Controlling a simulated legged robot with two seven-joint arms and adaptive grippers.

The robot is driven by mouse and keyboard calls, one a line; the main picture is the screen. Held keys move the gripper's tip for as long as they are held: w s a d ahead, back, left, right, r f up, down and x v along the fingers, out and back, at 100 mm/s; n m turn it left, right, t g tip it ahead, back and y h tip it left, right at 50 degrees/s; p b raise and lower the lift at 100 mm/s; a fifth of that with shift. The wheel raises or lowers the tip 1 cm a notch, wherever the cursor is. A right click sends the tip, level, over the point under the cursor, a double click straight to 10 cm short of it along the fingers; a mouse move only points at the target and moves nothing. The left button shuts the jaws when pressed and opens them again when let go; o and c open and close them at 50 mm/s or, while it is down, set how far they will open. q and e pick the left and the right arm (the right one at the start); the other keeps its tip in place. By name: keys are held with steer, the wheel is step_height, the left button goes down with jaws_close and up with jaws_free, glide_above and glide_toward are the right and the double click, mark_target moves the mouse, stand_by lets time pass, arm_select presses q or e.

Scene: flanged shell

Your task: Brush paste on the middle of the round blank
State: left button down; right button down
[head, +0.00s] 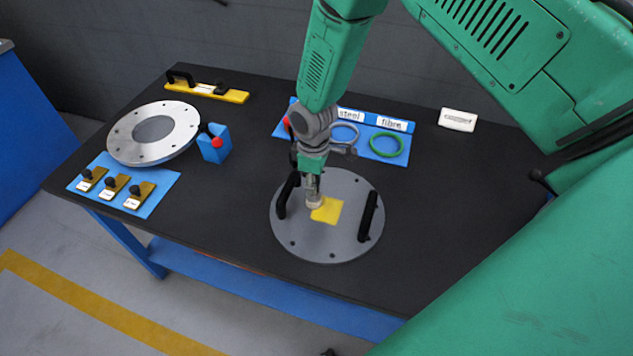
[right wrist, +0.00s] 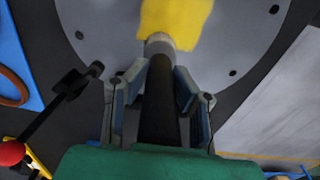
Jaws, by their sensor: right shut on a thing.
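The round blank (head: 290,225) is a flat grey disc with small holes near its rim and two black handles, lying on the dark table. A yellow paste patch (head: 328,213) covers part of its middle; it also shows in the right wrist view (right wrist: 180,18). My right gripper (head: 311,187) is over the blank, shut on the black handle of a brush (right wrist: 159,110). The brush points down, and its pale tip (head: 314,203) is at the left edge of the patch, seemingly touching it. My left gripper is not in view.
A silver flanged ring (head: 180,122) and a blue block (head: 214,145) with a red knob stand at left. A blue mat (head: 160,182) holds small labelled pieces. Behind the blank, a blue board holds a green ring (head: 386,144). The table is clear at right.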

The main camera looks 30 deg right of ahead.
step_height(320, 180, up, 2)
steer(key=shift+r+p, duration=0.1)
steer(key=shift+p, duration=0.75)
step_height(320, 180, up, 2)
steer(key=shift+r+p, duration=0.2)
steer(key=shift+p, duration=0.3)
steer(key=shift+r, duration=0.75)
steer(key=shift+r, duration=1.5)
